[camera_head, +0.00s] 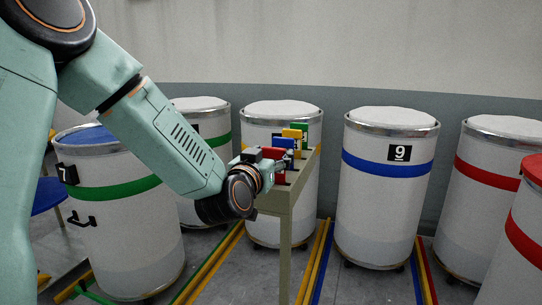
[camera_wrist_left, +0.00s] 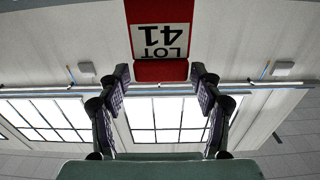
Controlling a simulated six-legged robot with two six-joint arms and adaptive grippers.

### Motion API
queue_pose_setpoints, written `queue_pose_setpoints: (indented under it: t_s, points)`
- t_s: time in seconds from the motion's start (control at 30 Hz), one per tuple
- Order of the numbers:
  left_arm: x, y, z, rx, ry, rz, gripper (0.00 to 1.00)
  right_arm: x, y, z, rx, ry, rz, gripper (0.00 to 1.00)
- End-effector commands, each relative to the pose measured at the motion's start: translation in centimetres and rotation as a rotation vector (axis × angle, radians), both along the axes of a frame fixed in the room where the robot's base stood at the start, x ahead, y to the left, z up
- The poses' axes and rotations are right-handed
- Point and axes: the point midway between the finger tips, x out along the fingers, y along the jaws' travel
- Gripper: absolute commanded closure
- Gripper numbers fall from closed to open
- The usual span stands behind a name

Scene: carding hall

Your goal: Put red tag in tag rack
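The red tag (camera_head: 272,153) stands upright at the near end of a row of coloured tags on the narrow olive stand (camera_head: 285,200). In the left wrist view the red tag (camera_wrist_left: 160,71) bears a white label reading LOT 41, upside down in the picture. In the head view the left gripper (camera_head: 279,167) covers part of the tag. Blue (camera_head: 284,142), yellow (camera_head: 292,133) and green (camera_head: 304,128) tags stand behind it. The tag's lower end and the rack slots are hidden. My right gripper is not in view.
White drums with coloured bands stand around the stand, including one numbered 9 (camera_head: 390,185) at right and one numbered 7 (camera_head: 120,225) at left. Coloured strips (camera_head: 318,262) run along the floor. A red-topped drum (camera_head: 520,235) is at the right edge.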

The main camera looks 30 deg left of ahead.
Motion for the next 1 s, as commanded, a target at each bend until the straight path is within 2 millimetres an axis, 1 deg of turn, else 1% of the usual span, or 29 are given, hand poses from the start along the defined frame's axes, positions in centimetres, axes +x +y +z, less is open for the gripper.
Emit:
queue_pose_setpoints:
  t_s: [0.03, 0.1, 0.37, 0.5, 0.57, 0.67, 1.0]
  points:
    - [0.0, 0.0, 0.0, 0.000, 0.000, 0.000, 0.27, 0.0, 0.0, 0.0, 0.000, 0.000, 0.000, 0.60]
    - [0.0, 0.0, 0.0, 0.000, 0.000, 0.000, 0.22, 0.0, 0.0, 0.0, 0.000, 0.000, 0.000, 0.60]
    - [0.0, 0.0, 0.0, 0.000, 0.000, 0.000, 0.22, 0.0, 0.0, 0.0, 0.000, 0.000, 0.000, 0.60]
    - [-0.1, 0.0, 0.4, -0.001, 0.000, 0.000, 0.22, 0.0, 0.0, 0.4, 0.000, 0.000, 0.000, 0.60]
    - [-0.8, -0.2, 0.3, -0.004, 0.002, 0.000, 0.22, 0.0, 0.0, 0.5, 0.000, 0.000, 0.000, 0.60]
    - [-2.3, -0.5, 0.4, -0.006, 0.002, 0.000, 0.22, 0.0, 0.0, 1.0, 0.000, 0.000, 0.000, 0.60]
    - [-8.5, -2.0, 0.5, -0.008, 0.002, 0.000, 0.22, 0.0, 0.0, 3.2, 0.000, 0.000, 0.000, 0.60]
